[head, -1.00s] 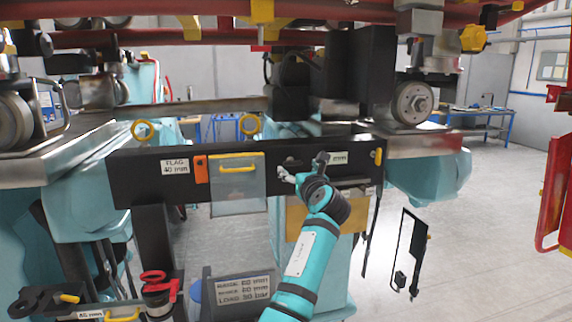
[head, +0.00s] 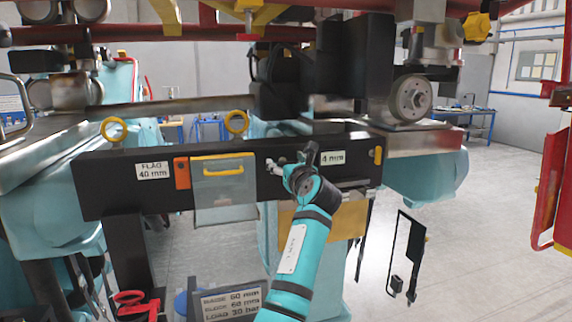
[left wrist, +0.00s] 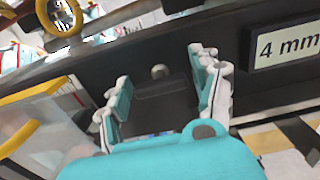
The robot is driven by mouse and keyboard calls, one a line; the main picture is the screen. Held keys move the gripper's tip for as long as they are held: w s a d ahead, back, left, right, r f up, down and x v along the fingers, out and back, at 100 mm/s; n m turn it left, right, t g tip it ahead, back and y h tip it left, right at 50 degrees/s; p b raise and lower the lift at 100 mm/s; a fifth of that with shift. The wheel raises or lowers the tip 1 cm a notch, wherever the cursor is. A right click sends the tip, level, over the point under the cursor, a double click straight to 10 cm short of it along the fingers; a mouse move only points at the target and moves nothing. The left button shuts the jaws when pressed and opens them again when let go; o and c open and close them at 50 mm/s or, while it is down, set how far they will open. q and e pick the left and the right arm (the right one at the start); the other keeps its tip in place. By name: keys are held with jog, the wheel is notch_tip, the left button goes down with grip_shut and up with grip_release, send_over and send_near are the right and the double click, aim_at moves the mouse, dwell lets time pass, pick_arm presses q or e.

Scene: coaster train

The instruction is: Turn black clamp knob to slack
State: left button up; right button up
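My left gripper (head: 292,162) is at the front of the black beam, left of the "4 mm" label (head: 333,157). In the left wrist view its two fingers (left wrist: 158,72) stand apart. Between them are a dark block-like part (left wrist: 165,98) and a small grey round piece (left wrist: 160,72) on the beam face. The dark part may be the black clamp knob, but its shape is not clear. I cannot tell whether the fingers touch it. In the head view the gripper hides this spot. My right gripper is not in view.
The black beam (head: 120,195) carries a "FLAG 40 mm" label (head: 154,171), an orange block (head: 182,172), a clear flap with a yellow handle (head: 229,171) and yellow rings. A red clamp handle (head: 135,303) is low at left. Open floor lies at right.

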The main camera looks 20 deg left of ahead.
pick_arm(q)
jog(key=c, duration=0.8)
jog(key=shift+c, duration=0.2)
